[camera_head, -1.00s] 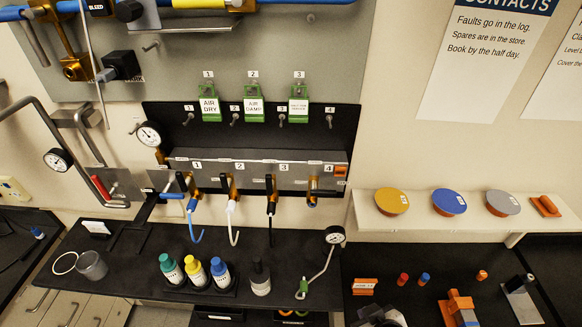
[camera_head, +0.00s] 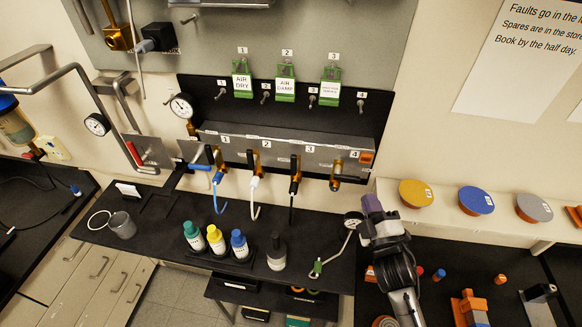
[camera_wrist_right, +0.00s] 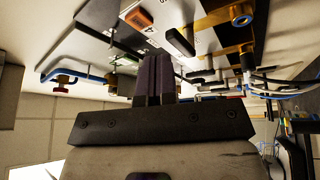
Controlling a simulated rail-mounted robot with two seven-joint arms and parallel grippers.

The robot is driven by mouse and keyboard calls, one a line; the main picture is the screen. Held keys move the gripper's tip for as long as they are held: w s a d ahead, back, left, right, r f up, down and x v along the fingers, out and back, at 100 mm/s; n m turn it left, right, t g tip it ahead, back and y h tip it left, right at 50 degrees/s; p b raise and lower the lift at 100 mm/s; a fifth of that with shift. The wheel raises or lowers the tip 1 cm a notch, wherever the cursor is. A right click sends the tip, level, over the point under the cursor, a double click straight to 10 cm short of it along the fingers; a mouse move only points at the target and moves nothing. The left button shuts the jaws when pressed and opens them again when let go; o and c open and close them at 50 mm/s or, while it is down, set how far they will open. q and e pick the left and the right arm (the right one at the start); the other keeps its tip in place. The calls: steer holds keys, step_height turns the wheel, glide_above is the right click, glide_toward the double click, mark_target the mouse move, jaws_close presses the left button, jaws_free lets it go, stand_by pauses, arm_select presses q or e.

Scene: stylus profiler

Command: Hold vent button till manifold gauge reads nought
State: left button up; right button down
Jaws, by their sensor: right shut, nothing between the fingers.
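The grey manifold (camera_head: 230,149) has numbered valves along its front. A small orange block, likely the vent button (camera_head: 366,157), sits at its right end near number 4; an orange block (camera_wrist_right: 138,18) also shows in the right wrist view. The manifold gauge (camera_head: 181,106) is a white dial at the manifold's upper left; its reading is too small to tell. My right gripper (camera_head: 371,204) is shut and empty, below the orange block and apart from it. Its closed fingers (camera_wrist_right: 153,76) show in the right wrist view. My left gripper is out of view.
Several bottles (camera_head: 216,240) stand on the black bench. A shelf with coloured discs (camera_head: 476,200) is to the right. Blue, white and black hoses (camera_head: 254,198) hang below the valves.

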mark_target(366, 159)
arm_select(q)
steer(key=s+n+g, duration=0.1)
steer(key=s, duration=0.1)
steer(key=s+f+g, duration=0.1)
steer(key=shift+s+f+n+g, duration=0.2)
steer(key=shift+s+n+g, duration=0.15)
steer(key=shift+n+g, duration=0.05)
arm_select(e)
steer(key=s+a+r+n+y, duration=0.1)
steer(key=n+y, duration=0.1)
steer(key=n, duration=0.1)
steer(key=s+r+n+t+y, duration=0.1)
steer(key=r+n+y, duration=0.1)
steer(key=n, duration=0.1)
steer(key=s+a+r+n+t+y, duration=0.1)
steer(key=n+y, duration=0.1)
steer(key=shift+a+r+n, duration=0.25)
steer(key=shift+a+n, duration=0.1)
steer(key=shift+n, duration=0.05)
steer(key=shift+w, duration=0.15)
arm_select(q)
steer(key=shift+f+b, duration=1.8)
arm_select(e)
steer(key=w+d, duration=0.1)
steer(key=w, duration=0.7)
steer(key=shift+w+d, duration=0.25)
steer(key=shift+d, duration=0.05)
